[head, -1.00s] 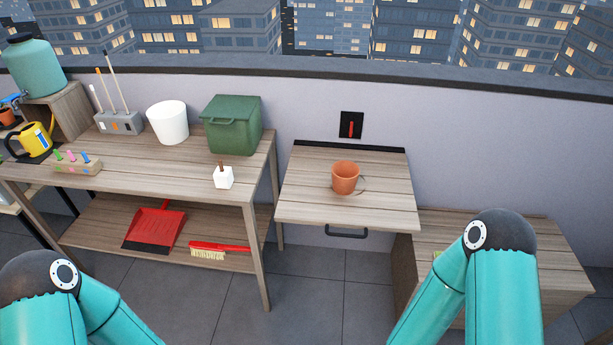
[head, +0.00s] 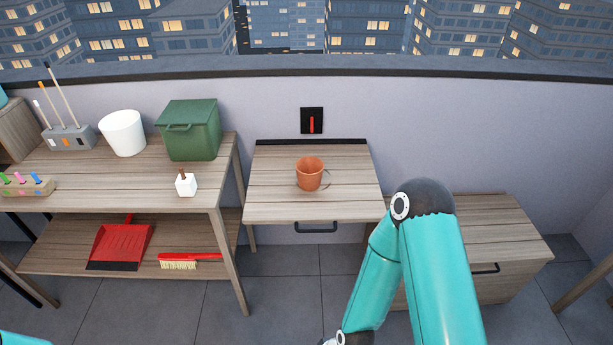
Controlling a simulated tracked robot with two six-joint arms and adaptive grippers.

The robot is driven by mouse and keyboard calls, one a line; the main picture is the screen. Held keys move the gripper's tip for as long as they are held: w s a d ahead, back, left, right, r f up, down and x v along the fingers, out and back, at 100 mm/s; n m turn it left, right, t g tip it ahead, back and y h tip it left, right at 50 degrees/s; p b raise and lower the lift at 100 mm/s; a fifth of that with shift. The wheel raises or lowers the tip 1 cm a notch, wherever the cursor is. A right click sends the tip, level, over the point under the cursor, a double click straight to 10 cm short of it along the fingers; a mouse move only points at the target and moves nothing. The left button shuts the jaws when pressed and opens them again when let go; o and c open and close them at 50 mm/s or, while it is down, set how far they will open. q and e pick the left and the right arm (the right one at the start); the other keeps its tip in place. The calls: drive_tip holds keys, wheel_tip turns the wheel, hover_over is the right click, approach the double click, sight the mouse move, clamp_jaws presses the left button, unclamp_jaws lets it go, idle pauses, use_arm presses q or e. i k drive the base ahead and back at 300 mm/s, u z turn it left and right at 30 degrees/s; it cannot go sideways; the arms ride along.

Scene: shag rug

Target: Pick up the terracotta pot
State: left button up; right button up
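The terracotta pot (head: 309,173) stands upright on the small wooden fold-down table (head: 262,206) against the wall. A thin ring or loop shows around its lower part. My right arm comes in at the lower right, in front of and below that table, and its gripper is outside the frame. Only a small bit of my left arm shows at the bottom left corner, and its gripper is not in view. Nothing touches the pot apart from the table.
A low wooden cabinet (head: 490,225) stands right.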

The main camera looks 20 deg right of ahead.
sight(309, 170)
drive_tip(key=u, duration=0.45)
drive_tip(key=i, duration=1.05)
drive_tip(key=z, duration=0.35)
